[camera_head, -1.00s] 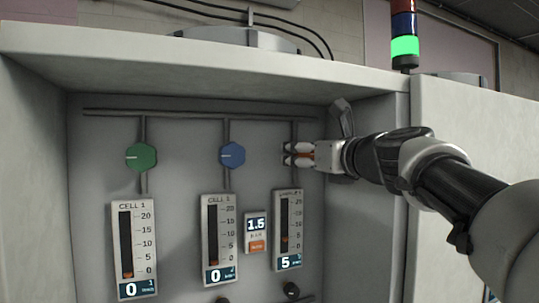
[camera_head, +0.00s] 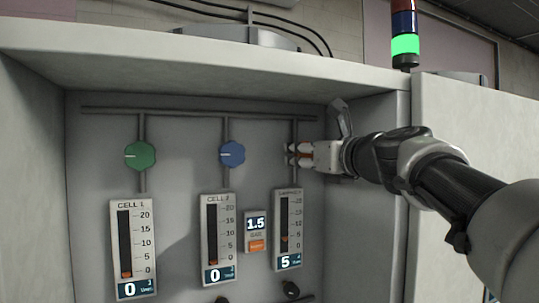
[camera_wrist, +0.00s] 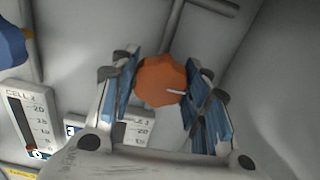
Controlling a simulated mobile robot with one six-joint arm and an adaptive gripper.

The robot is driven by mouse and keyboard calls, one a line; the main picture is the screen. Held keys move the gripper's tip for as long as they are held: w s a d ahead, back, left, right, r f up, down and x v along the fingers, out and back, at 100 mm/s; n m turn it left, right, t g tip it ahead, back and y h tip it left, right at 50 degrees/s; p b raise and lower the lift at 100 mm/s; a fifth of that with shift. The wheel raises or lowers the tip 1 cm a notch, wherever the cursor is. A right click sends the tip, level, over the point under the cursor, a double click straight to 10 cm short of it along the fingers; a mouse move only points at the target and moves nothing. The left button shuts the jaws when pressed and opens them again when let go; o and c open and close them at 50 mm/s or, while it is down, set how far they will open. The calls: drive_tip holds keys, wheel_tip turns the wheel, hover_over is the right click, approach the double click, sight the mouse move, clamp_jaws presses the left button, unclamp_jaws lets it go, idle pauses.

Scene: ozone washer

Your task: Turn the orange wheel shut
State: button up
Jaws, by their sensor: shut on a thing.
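The orange wheel (camera_wrist: 160,80) sits between the two fingers of my gripper (camera_wrist: 160,92) in the wrist view. A white pointer mark shows on its face, pointing right in that view. My gripper (camera_head: 292,154) reaches in from the right in the head view, at the third pipe, and is shut on the wheel. The fingers hide most of the wheel there. Below it, the third gauge (camera_head: 288,230) has a display that reads 5.
A blue knob (camera_head: 231,154) and a green knob (camera_head: 140,156) are on the pipes to the left. Their gauges, CELL 2 (camera_head: 217,238) and CELL 1 (camera_head: 133,248), read 0. A small 1.5 display (camera_head: 255,224) sits between gauges. The cabinet's side wall is close on the right.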

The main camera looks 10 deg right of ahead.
drive_tip(key=n+b, duration=0.1)
drive_tip(key=n, duration=0.3)
drive_tip(key=shift+n+b, duration=0.3)
drive_tip(key=n+b, duration=0.1)
drive_tip(key=n, duration=0.3)
drive_tip(key=shift+b, duration=0.3)
drive_tip(key=n+b, duration=0.1)
drive_tip(key=n, duration=0.4)
drive_tip(key=shift+b, duration=0.4)
drive_tip(key=n+b, duration=0.1)
drive_tip(key=n, duration=0.3)
drive_tip(key=shift+n+b, duration=0.3)
drive_tip(key=shift+b, duration=0.1)
drive_tip(key=n+b, duration=0.1)
drive_tip(key=n, duration=0.3)
drive_tip(key=shift+b, duration=0.3)
drive_tip(key=n+b, duration=0.1)
drive_tip(key=n, duration=0.4)
drive_tip(key=n+b, duration=0.1)
drive_tip(key=n, duration=0.3)
drive_tip(key=shift+f, duration=0.1)
drive_tip(key=shift+n+b, duration=0.5)
drive_tip(key=shift+n, duration=1.6)
drive_tip(key=shift+w, duration=0.1)
